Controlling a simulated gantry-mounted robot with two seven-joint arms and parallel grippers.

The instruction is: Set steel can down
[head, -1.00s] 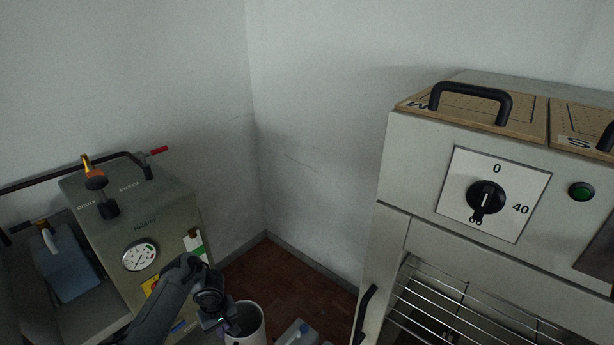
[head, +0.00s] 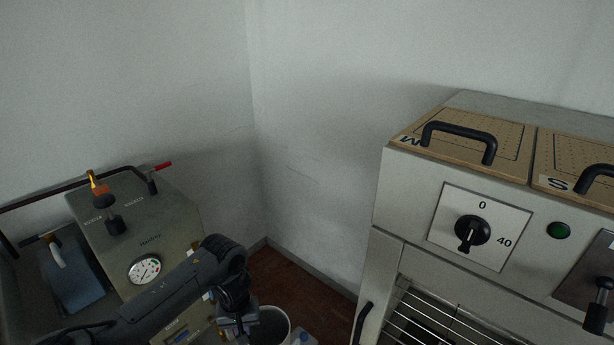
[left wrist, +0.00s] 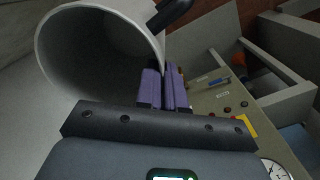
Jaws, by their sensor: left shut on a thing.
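The steel can (head: 272,326) is a pale grey, open-topped cylinder low in the head view, partly hidden behind my left gripper (head: 236,324). In the left wrist view the can (left wrist: 82,45) is large and tilted in the picture, its round mouth facing the camera. The purple fingers of my left gripper (left wrist: 165,90) are shut at the can's near side. A black handle-like part (left wrist: 170,12) shows beside its rim. The can's base is hidden, so I cannot tell whether it touches anything below. My right gripper is out of view.
A metal press unit with a gauge (head: 145,269) stands at left. A tall cabinet with a dial (head: 472,232), a wire rack (head: 425,318) and handled boards (head: 465,135) stands at right. Brown floor (head: 290,283) shows between them.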

